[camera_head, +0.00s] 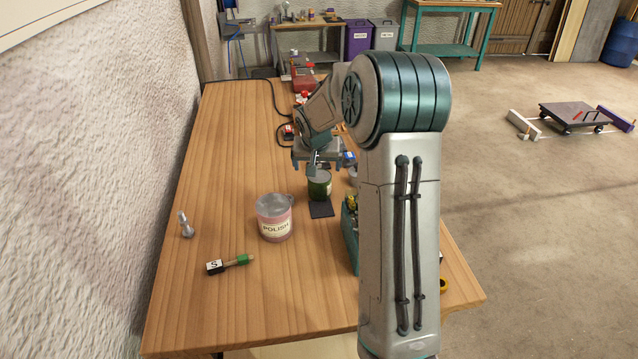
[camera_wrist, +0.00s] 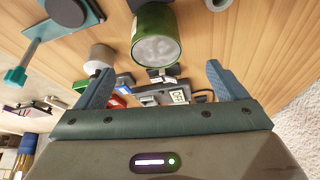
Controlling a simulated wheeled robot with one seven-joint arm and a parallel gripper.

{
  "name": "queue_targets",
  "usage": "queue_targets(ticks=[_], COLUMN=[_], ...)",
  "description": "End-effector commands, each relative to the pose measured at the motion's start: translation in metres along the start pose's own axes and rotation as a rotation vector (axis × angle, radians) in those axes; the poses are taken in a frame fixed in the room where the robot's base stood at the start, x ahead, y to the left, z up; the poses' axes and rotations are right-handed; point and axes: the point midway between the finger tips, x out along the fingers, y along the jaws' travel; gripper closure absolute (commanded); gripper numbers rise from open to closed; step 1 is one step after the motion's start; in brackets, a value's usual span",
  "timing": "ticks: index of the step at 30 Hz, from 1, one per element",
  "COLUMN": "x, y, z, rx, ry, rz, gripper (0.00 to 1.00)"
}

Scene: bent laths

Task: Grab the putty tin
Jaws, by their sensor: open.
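A dark green tin (camera_head: 319,187) stands upright on a small dark mat (camera_head: 321,209) near the middle of the bench. I take it as the putty tin, but its label cannot be read. In the wrist view the green tin (camera_wrist: 154,42) shows its pale grey top, beyond my fingertips and roughly between their lines. My gripper (camera_wrist: 160,80) is open and empty, with its two blue-grey fingers wide apart. In the head view my gripper (camera_head: 314,162) is just behind and above the tin, partly hidden by my own arm.
A pink POLISH tin (camera_head: 275,218) stands close by, front left of the green tin. A teal container (camera_head: 350,235) is to the right, partly behind my arm. A small grey cylinder (camera_wrist: 100,56) is near the left finger. The bench's left part is mostly clear.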

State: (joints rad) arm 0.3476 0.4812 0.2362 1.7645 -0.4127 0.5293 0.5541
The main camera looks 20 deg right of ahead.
Motion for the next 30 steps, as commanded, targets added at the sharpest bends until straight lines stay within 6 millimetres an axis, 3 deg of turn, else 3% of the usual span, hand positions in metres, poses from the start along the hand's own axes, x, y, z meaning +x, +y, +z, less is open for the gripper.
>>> queue_targets(ticks=[6, 14, 25, 30], x=[0.034, 0.049, 0.09, 0.096], y=[0.001, 0.002, 0.006, 0.006], z=[0.0, 0.0, 0.0, 0.0], rx=[0.0, 0.001, 0.001, 0.0], ry=[-0.003, -0.002, -0.002, 0.0], rz=[0.0, 0.001, 0.0, 0.0], gripper=[0.08, 0.08, 0.08, 0.08])
